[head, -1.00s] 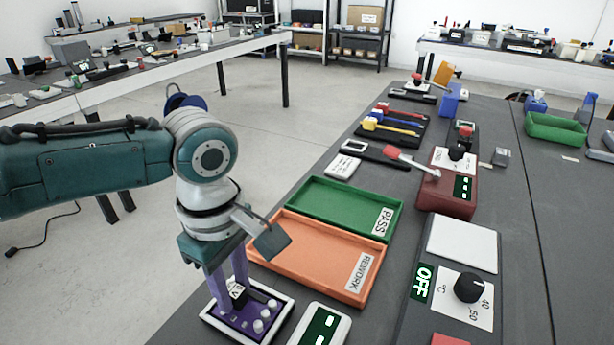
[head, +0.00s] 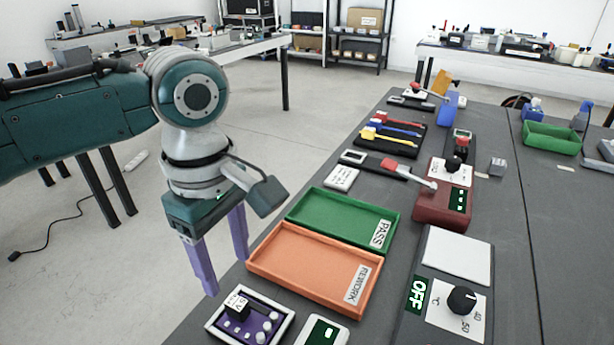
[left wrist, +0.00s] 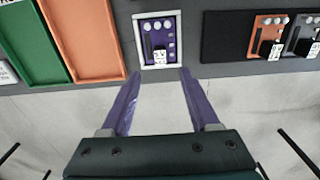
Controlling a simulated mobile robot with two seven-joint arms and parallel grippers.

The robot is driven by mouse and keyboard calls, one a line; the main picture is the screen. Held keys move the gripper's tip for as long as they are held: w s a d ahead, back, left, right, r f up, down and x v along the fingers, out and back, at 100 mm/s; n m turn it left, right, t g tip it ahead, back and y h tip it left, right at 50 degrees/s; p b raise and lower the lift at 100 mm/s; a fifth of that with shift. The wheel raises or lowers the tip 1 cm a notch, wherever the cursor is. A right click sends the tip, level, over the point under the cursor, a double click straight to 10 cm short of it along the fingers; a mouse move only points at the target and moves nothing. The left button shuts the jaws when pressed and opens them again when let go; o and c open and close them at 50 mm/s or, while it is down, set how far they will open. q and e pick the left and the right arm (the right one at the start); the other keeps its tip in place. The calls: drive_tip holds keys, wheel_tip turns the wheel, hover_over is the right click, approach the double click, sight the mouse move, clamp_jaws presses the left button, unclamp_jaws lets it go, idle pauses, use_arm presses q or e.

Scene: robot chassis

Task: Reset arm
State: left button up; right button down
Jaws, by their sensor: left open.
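My left gripper (head: 226,272) has purple fingers spread open with nothing between them. It hangs above and beyond the left edge of the table, up and left of a purple board in a white frame (head: 270,328). A small dark block with a white label (head: 237,306) sits on that board. In the left wrist view the open fingers (left wrist: 157,85) point toward the framed board (left wrist: 146,31), with floor showing between them. My right gripper is not in view.
An orange REWORK tray (head: 300,292) and a green PASS tray (head: 330,203) lie empty beyond the board. A dial panel (head: 470,265) and a red box (head: 432,208) stand to the right. Open floor lies left of the table.

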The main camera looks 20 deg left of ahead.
use_arm(q)
drive_tip(key=shift+r, duration=0.8)
drive_tip(key=s+d+r+m+t+h+p, duration=0.25)
drive_tip(key=s+d+m+p, duration=0.25)
drive_tip(key=s+d+m, duration=0.45)
drive_tip(key=s+a+r+m+t+y+p, duration=0.1)
drive_tip(key=s+a+r+m+y+p, duration=0.1)
drive_tip(key=s+a+r+m+p, duration=0.65)
wheel_tip(320, 180, up, 38)
drive_tip(key=w+d+m+p, duration=0.1)
drive_tip(key=w+d+p, duration=0.1)
drive_tip(key=p, duration=3.1)
drive_tip(key=shift+f, duration=0.2)
drive_tip(key=shift+d, duration=0.1)
